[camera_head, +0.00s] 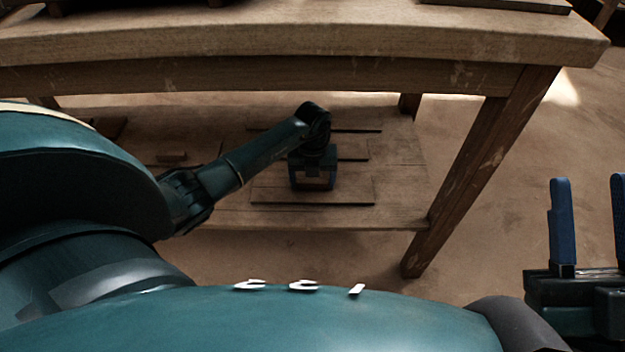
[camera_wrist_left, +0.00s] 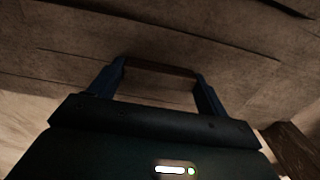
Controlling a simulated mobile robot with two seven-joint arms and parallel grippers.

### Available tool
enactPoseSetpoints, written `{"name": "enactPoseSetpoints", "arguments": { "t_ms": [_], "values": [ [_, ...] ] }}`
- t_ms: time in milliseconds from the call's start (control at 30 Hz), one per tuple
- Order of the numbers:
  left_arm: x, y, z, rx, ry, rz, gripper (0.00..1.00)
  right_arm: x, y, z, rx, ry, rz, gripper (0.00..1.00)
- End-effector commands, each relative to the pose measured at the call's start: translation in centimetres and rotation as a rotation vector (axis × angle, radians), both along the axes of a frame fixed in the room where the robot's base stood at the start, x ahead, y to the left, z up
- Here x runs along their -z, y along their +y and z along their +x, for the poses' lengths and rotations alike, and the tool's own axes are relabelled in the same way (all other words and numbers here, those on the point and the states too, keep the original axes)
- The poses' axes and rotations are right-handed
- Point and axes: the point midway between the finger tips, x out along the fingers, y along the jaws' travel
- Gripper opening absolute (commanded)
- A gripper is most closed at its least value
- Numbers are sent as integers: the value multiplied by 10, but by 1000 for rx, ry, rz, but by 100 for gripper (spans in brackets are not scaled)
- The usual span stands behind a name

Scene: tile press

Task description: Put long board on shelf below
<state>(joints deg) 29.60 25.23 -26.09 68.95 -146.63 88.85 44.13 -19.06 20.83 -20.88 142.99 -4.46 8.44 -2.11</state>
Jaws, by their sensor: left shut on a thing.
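My left gripper (camera_head: 313,185) reaches under the table and points down, low over the lower shelf (camera_head: 400,190). It is shut on a brown wooden piece, taken as the long board, which shows between the fingers in the left wrist view (camera_wrist_left: 160,68). The left gripper itself fills the lower part of that view (camera_wrist_left: 157,90). A flat board (camera_head: 350,192) lies at the shelf's front under the gripper; I cannot tell whether it is the held piece. My right gripper (camera_head: 592,215) is open and empty at the right edge, away from the table.
The thick tabletop (camera_head: 300,40) hangs above the shelf. A table leg (camera_head: 480,180) stands at the right. Other flat boards lie on the shelf behind the gripper, and a small block (camera_head: 171,156) is at the left. The shelf's right end is clear.

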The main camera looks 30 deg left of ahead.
Motion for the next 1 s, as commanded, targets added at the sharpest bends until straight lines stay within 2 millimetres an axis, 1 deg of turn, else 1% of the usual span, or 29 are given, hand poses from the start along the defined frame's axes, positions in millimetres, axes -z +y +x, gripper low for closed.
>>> {"name": "enactPoseSetpoints", "arguments": {
  "t_ms": [100,233,267,500,733,800,867,900,1000],
  "values": [
    [-1,0,1,0,-2,0,46,0,0,0,0,1,0,36],
    [3,0,1,0,-2,0,46,0,0,0,0,-11,-1,36],
    [3,0,0,0,-1,1,78,-2,0,0,0,-14,-1,36],
    [2,0,0,0,-1,1,98,-2,0,0,0,-13,-1,36],
    [2,0,0,0,0,0,99,-2,0,0,-1,-13,0,36],
    [-2,0,0,0,-1,-1,99,-4,0,0,-1,-11,0,36],
    [-9,0,0,1,-2,1,99,-7,0,0,-2,-4,1,36],
    [-15,0,1,1,-3,2,99,-4,0,1,-1,28,3,36],
    [-35,1,1,1,-4,1,99,15,2,1,3,163,14,36]
  ]
}}
